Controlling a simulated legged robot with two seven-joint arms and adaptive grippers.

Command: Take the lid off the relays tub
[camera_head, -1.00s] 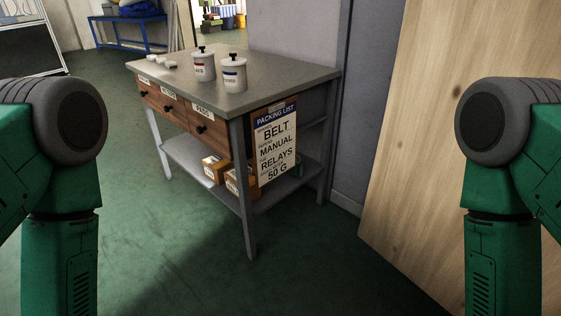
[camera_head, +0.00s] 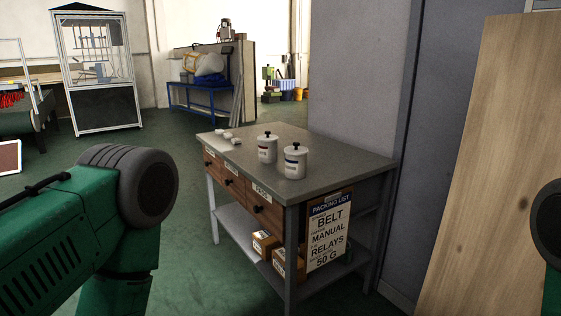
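Two white lidded tubs with black knobs stand upright on a grey workbench (camera_head: 330,155). The label words are too small to read, so I cannot tell which is the relays tub. Both lids are on. My green arms show at the left and right edges, away from the bench. Neither gripper is in view.
Small white items (camera_head: 223,134) lie on the bench's far left. Wooden drawers (camera_head: 232,181) and a packing list sign (camera_head: 329,228) are on the bench; cardboard boxes (camera_head: 265,243) sit on its lower shelf. A wooden panel (camera_head: 496,170) stands at right. Green floor is open at left.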

